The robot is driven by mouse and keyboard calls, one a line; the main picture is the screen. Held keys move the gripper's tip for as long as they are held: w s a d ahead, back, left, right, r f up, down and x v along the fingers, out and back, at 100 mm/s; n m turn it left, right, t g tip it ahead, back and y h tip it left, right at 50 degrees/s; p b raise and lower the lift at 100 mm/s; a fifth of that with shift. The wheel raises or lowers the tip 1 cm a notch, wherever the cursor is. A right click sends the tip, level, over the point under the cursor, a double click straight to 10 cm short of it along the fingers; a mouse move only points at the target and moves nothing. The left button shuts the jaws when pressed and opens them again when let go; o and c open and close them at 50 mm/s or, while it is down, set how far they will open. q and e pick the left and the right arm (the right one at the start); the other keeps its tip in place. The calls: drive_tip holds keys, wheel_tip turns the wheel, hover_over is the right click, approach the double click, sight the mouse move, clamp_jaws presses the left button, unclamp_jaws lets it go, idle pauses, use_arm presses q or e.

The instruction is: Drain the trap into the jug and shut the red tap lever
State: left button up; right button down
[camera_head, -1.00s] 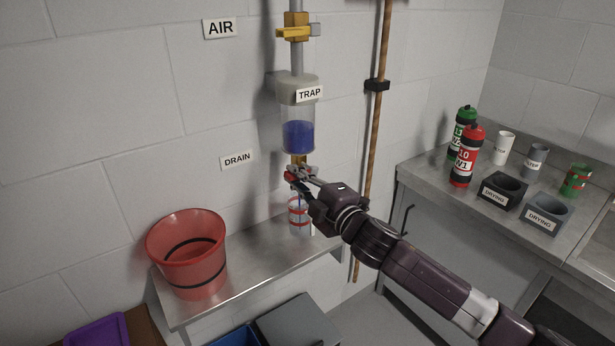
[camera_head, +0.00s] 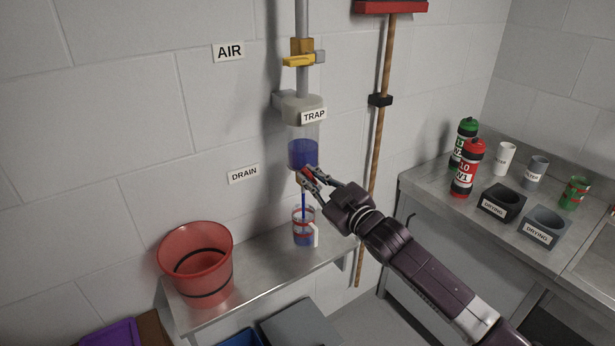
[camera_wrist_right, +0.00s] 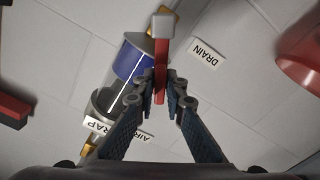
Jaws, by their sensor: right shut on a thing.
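The trap (camera_head: 305,133) is a clear cylinder on the wall with blue liquid (camera_head: 303,154) in its lower part. A thin blue stream (camera_head: 304,203) runs from the drain below it into the jug (camera_head: 297,229). The jug has red bands and a white handle, stands upright on the steel shelf, and holds blue liquid. My right gripper (camera_head: 307,180) is shut on the red tap lever (camera_wrist_right: 162,68) under the trap. In the right wrist view the lever passes between the fingertips (camera_wrist_right: 161,92). My left gripper is out of view.
A red bucket (camera_head: 205,265) stands on the shelf (camera_head: 265,275) left of the jug. A yellow-handled AIR valve (camera_head: 299,61) is above the trap. A broom handle (camera_head: 383,140) hangs to the right. Bottles, cups and drying holders (camera_head: 501,198) stand on the right counter.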

drive_tip(key=shift+w+d+m, duration=0.1)
drive_tip(key=shift+d+m, duration=0.05)
drive_tip(key=shift+m, duration=0.25)
drive_tip(key=c, duration=2)
unclamp_jaws()
drive_tip(key=shift+c, duration=0.2)
drive_tip(key=shift+d, duration=0.1)
drive_tip(key=v, duration=1.2)
